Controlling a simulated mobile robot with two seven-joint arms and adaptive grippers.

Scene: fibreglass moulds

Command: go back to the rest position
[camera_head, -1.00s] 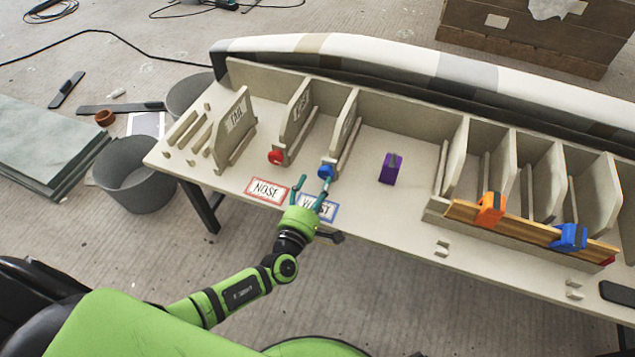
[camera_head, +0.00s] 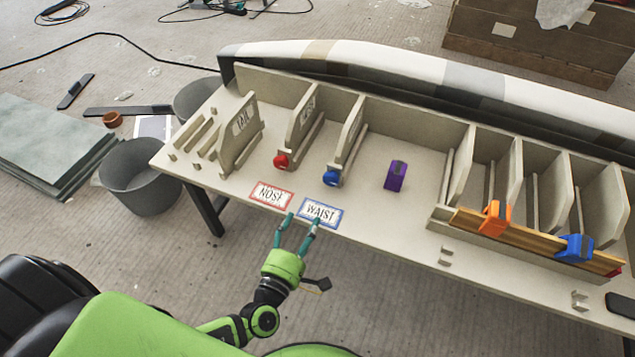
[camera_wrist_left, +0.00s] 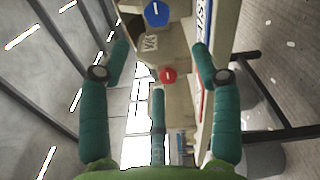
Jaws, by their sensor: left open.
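My left gripper (camera_head: 297,233) is open and empty, in front of the table's near edge below the WAIST card (camera_head: 320,212). In the left wrist view its two teal fingers (camera_wrist_left: 155,75) stand wide apart with nothing between them. A red knob (camera_head: 281,161) and a blue knob (camera_head: 330,178) sit at the front ends of two upright labelled moulds on the table. The red knob also shows in the left wrist view (camera_wrist_left: 168,75), as does the blue one (camera_wrist_left: 157,13). My right gripper is not in view.
The long table (camera_head: 400,220) carries the NOSE card (camera_head: 271,195), a purple clamp (camera_head: 396,176), and an orange clamp (camera_head: 495,218) and blue clamp (camera_head: 575,249) on a wooden strip. A grey bin (camera_head: 140,178) stands on the floor left of the table. Floor in front is clear.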

